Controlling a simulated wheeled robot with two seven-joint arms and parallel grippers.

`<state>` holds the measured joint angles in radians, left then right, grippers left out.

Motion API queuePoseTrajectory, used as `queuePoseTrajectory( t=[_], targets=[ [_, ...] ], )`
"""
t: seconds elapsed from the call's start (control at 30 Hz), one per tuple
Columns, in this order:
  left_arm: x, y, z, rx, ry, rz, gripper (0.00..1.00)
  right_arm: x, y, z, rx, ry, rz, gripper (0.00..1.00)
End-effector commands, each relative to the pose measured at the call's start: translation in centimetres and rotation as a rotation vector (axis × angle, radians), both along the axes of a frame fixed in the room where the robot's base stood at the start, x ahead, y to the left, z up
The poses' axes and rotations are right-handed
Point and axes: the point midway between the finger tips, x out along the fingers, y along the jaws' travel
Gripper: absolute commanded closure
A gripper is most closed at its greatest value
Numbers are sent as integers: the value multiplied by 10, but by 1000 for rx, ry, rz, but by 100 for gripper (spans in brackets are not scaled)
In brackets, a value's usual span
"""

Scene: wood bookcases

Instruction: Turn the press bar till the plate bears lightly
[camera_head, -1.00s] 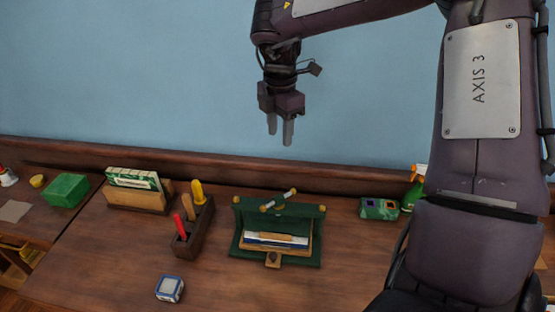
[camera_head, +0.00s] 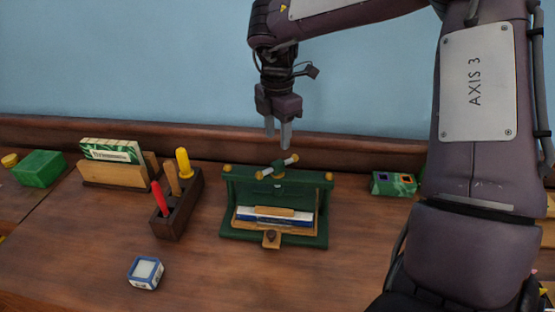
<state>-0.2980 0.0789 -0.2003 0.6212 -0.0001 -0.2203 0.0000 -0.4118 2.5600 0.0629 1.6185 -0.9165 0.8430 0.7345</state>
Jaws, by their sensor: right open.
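A green press (camera_head: 230,190) with brass-coloured corner knobs stands on the wooden bench. Its press bar (camera_head: 277,166), pale with rounded ends, lies slanted across the top, its right end higher in the picture. Below the top, a blue and white book-like stack (camera_head: 258,217) lies in the press with a small wooden piece on it. The plate cannot be told clearly from the green frame. My right gripper (camera_head: 278,140) points down, open and empty, its fingertips just above the bar in the picture and apart from it. My left gripper is not in view.
A dark wooden rack (camera_head: 167,225) with red, brown and yellow handles stands left of the press. A white and blue block (camera_head: 145,272) lies in front. A card holder (camera_head: 115,173) and green box (camera_head: 40,168) are at left, a patterned box (camera_head: 394,184) at right.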

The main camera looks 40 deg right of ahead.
Motion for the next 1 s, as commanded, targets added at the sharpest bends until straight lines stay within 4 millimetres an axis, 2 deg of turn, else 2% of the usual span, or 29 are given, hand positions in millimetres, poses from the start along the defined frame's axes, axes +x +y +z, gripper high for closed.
queuePoseTrajectory(
  t=[0.4,0.5,0.87,1.0],
  targets=[
    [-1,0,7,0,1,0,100,-1,0,-59,2,5,-1,58],
    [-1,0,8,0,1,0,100,-1,0,-68,1,4,0,58],
    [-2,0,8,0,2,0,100,0,0,-75,0,1,0,58],
    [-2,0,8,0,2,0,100,0,0,-75,0,1,0,76]
  ],
)
